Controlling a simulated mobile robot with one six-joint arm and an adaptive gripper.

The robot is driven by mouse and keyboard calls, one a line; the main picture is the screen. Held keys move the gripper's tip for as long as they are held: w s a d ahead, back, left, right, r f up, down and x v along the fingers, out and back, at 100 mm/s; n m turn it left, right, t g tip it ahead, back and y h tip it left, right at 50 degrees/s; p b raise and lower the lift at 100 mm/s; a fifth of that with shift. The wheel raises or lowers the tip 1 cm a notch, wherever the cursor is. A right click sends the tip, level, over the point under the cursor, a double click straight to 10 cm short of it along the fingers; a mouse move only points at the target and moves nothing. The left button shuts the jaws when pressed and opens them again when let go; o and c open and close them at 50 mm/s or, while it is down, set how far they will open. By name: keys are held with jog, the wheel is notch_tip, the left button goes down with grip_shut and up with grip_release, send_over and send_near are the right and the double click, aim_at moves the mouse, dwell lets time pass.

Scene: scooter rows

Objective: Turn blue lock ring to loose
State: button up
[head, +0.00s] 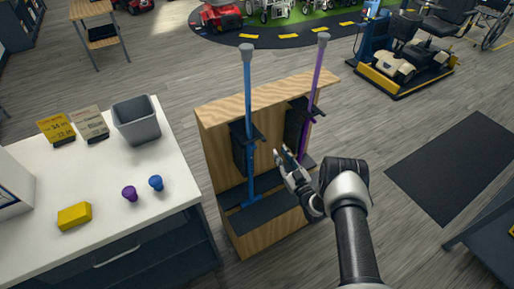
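A blue pole (249,108) with a grey knob on top stands upright in a wooden stand (215,145), held by a black bracket (241,155). A lock ring on the blue pole is too small to tell apart, so I cannot see its setting. A purple pole (316,75) stands to the right in a second black bracket (298,117). My gripper (283,152) is in front of the stand, between the two poles and right of the blue one. Its fingers look apart and empty, and it appears clear of both poles.
A white counter (100,205) on the left holds a grey bin (136,120), a blue cup-shaped piece (156,183), a purple one (129,193), a yellow block (75,215) and two signs. A dark mat (455,165) lies right. Scooters stand at the back.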

jog(key=s+f+t+y+p, duration=0.1)
jog(key=s+f+t+y, duration=0.3)
jog(key=s, duration=0.9)
jog(key=g+h+b, duration=0.1)
jog(key=g+b, duration=0.1)
jog(key=b, duration=1.2)
send_near(256, 149)
jog(key=b+x, duration=0.1)
jog(key=x, duration=0.8)
jog(key=shift+m+b, duration=0.3)
jog(key=shift+b, duration=0.05)
jog(key=shift+s+f, duration=0.1)
grip_shut()
